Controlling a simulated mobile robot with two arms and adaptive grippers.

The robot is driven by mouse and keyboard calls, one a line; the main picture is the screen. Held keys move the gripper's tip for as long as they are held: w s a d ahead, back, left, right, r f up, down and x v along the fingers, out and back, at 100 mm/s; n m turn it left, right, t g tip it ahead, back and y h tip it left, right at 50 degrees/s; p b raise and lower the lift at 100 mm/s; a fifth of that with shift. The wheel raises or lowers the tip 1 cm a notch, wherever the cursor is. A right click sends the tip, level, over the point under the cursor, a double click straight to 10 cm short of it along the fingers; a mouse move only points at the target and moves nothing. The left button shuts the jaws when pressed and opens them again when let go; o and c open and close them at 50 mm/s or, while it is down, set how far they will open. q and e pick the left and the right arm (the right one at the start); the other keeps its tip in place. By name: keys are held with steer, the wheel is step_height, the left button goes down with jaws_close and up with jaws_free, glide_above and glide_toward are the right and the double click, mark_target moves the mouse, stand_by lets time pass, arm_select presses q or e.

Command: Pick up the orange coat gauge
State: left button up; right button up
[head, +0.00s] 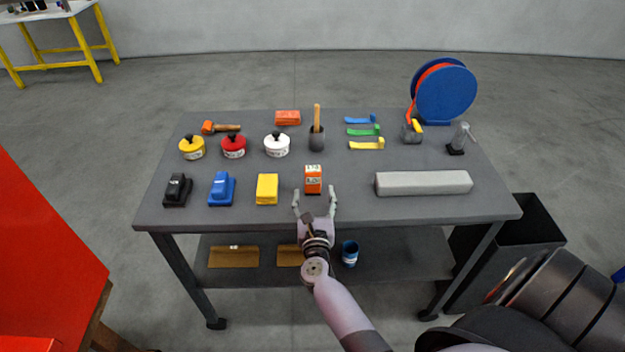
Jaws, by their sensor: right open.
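The orange coat gauge (313,184) is a small upright box with a pale label or display on its top part. It stands near the front edge of the grey table (350,211), about midway along. My right gripper (315,193) is open at the table's front edge, with its two fingers pointing away from me toward the gauge. One finger is on each side of the gauge's lower front. I cannot tell whether the fingers touch it. My left gripper is not in view.
A yellow block (267,189) stands left of the gauge, then a blue sander (222,189) and a black one (177,190). A long grey bar (423,183) lies to the right. A cup with a wooden handle (317,138) stands behind.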

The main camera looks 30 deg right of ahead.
mark_target(313, 182)
steer(key=x, duration=0.6)
steer(key=shift+c, duration=0.2)
steer(key=shift+c, duration=0.7)
steer(key=c, duration=1.2)
steer(key=shift+r, duration=0.1)
